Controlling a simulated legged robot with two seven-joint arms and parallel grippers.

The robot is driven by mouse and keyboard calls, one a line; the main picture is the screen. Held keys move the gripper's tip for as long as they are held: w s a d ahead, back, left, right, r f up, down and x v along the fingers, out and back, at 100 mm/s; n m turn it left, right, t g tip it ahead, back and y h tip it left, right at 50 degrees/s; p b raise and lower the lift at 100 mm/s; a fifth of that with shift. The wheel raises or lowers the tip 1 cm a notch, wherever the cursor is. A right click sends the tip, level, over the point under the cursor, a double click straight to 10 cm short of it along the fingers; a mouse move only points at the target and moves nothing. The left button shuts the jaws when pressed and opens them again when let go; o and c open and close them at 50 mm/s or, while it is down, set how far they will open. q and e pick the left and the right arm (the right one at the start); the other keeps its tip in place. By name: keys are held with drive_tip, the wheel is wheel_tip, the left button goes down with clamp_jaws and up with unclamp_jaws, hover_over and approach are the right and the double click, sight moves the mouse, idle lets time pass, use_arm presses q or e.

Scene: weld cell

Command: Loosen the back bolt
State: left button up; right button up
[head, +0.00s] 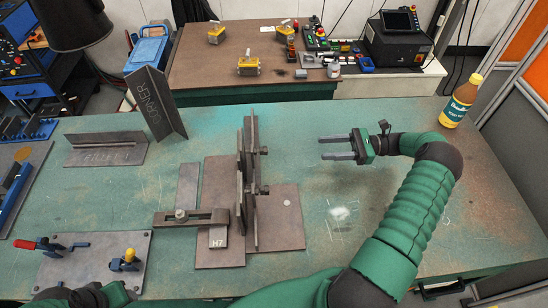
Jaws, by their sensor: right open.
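A fixture of dark upright plates (249,190) stands on a brown base plate (285,235) mid-table. Two bolts stick out to the right of the uprights: the back bolt (263,151) and a nearer one (263,188). A clamp bar (200,218) with another bolt (181,213) lies at the fixture's left front. My right gripper (322,147) is open and empty. Its two fingers point left toward the back bolt, with a clear gap between. My left gripper does not show; only dark and green parts of my arm are at the lower left edge.
A plate marked CORNER (155,104) leans at the back left. A low angle piece (105,148) and a plate with toggle clamps (95,265) are at left. A bottle (457,103) stands at the back right. The green table (350,215) is clear right of the fixture.

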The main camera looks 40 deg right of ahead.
drive_tip(key=w+a, duration=0.1)
drive_tip(key=p, duration=0.2)
approach(265, 151)
drive_tip(key=x, duration=0.3)
drive_tip(key=w+a, duration=0.1)
drive_tip(key=w+a+f, duration=0.1)
drive_tip(key=w+a, duration=0.1)
drive_tip(key=shift+w+a+f, duration=0.15)
drive_tip(key=shift+a, duration=0.15)
drive_tip(key=shift+c, duration=0.8)
drive_tip(key=c, duration=0.5)
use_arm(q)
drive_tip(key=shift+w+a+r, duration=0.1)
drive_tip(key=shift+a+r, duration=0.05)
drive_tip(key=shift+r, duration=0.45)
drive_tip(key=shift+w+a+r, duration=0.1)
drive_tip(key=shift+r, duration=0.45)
use_arm(e)
clamp_jaws()
